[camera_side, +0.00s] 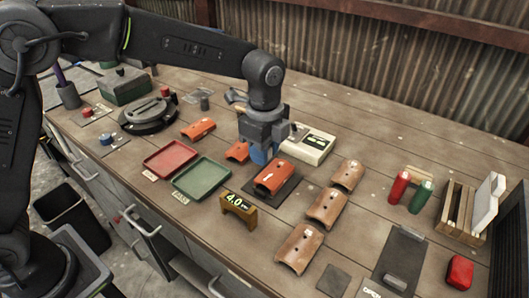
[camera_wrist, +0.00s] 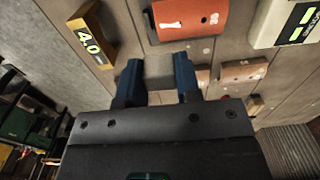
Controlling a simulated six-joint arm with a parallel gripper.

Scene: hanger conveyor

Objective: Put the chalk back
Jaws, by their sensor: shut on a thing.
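My gripper (camera_side: 262,158) is low over the bench, just behind an orange tile (camera_side: 273,177) with a white mark. The tile lies on a dark mat (camera_side: 288,192). In the wrist view my gripper's blue fingers (camera_wrist: 159,80) stand apart on either side of a grey block (camera_wrist: 160,70), and the jaws are shut on it. I cannot tell whether this block is the chalk, and no separate white stick can be made out. The marked tile (camera_wrist: 188,18) is at the top of the wrist view. In the side view the held thing is hidden.
A yellow display (camera_side: 238,207) reading 4.0 stands in front of the tile. Red (camera_side: 170,158) and green (camera_side: 202,179) trays lie left. A pale device (camera_side: 308,144) stands close behind right. Several brown tiles (camera_side: 300,248) lie right. A wooden rack (camera_side: 462,212) stands far right.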

